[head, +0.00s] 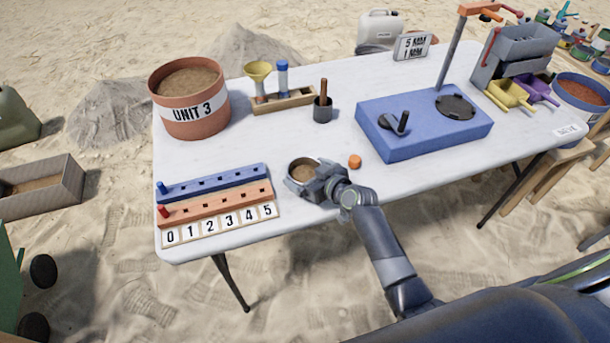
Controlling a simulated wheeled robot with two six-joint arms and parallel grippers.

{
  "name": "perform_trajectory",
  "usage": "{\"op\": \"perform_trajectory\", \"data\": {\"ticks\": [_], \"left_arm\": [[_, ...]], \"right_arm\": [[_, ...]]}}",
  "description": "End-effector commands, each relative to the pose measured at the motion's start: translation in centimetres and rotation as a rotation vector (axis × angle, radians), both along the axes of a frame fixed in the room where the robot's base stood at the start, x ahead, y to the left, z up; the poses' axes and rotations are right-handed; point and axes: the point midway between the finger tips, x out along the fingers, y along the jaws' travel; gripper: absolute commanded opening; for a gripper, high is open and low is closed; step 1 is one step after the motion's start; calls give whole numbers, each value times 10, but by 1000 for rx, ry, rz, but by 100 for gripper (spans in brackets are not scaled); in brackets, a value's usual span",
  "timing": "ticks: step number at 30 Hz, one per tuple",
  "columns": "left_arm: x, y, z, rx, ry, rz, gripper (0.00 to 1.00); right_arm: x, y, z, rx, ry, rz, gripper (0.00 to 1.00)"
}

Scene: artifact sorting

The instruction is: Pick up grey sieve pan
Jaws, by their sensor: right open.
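A small round pan (303,165) with a grey rim and a brown, sandy-looking inside sits near the front edge of the white table, in the head view. It looks like the grey sieve pan. My right gripper (312,186) is at the pan's front right side, low over the table, with its jaws open. The gripper hides part of the pan's near side. I cannot tell whether the fingers touch it. My left gripper is not in view.
An orange cap (355,161) lies just right of the pan. Blue (230,178) and orange (232,203) peg strips lie to the left. A blue box (420,137) stands to the right. A dark cup (323,112) with a pestle, a wooden rack (292,99) and a terracotta bucket (190,120) stand behind.

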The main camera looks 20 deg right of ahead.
Motion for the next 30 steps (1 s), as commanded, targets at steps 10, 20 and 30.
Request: {"op": "perform_trajectory", "data": {"ticks": [10, 20, 30], "left_arm": [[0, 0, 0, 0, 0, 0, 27], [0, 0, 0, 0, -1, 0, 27], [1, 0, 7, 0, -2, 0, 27]], "right_arm": [[1, 0, 0, 0, -1, 0, 87], [1, 0, 1, 0, -2, -1, 63], [2, 0, 38, -2, -8, 1, 63]]}}
